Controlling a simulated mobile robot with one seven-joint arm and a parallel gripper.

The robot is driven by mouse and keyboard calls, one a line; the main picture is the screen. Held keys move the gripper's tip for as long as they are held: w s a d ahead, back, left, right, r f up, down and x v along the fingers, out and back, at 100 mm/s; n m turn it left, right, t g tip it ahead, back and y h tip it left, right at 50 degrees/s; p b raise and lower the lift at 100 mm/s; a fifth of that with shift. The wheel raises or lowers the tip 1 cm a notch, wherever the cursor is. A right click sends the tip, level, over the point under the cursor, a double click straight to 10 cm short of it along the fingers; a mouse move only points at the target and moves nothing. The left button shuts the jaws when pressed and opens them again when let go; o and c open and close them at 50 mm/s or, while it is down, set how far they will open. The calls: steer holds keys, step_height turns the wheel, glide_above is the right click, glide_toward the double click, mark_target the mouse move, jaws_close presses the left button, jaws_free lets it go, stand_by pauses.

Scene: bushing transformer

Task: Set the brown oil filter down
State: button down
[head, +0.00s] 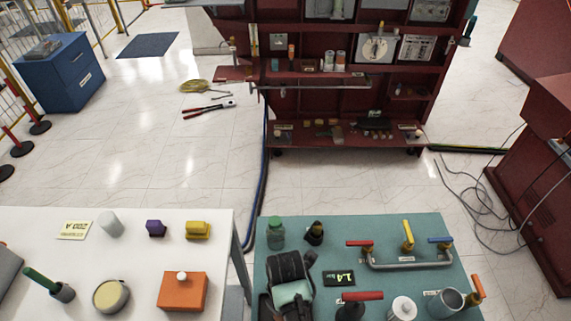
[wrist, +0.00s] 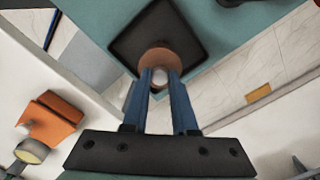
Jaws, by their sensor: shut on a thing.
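The brown oil filter (wrist: 159,54) shows in the wrist view as a brown round body with a pale middle, at the tips of my fingers. My gripper (wrist: 160,73) is shut on it, with its two blue fingers close together. Behind the filter is a black square (wrist: 190,27) on the teal table (wrist: 112,22). I cannot tell whether the filter touches the black square or is held above it. In the head view I cannot make out the filter; a dark bulky shape, which may be my arm's end, covers the left part of the teal table (head: 340,225).
The white table (head: 60,220) stands left, across a narrow gap, with an orange box (head: 183,292) and several small items. A green-capped jar (head: 276,232), a metal pipe with valves (head: 410,264) and a white canister (head: 403,309) stand on the teal table.

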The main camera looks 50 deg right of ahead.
steer(key=shift+w+f, duration=0.1)
steer(key=shift+f, duration=0.1)
steer(key=c, duration=0.7)
jaws_free()
